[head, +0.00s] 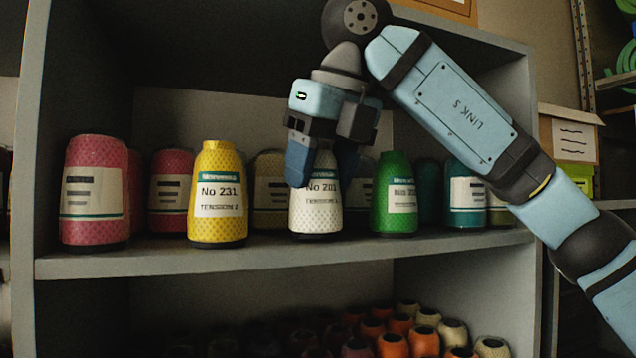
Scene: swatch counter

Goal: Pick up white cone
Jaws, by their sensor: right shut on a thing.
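The white cone (316,214) stands upright on the middle shelf, between a yellow cone and a green cone. Its label reads No 201. My right gripper (322,172) comes down from above and is shut on the white cone's upper part, one blue finger on each side. The fingers and gripper body hide the cone's top. The cone's base appears to be at shelf level; I cannot tell whether it is lifted. My left gripper is not in view.
The yellow cone (218,194) stands to the left and the green cone (394,194) close to the right. A pink cone (94,192) is farther left. More cones stand behind. The shelf board (270,256) has a narrow free front edge. Several small cones (424,340) fill the lower shelf.

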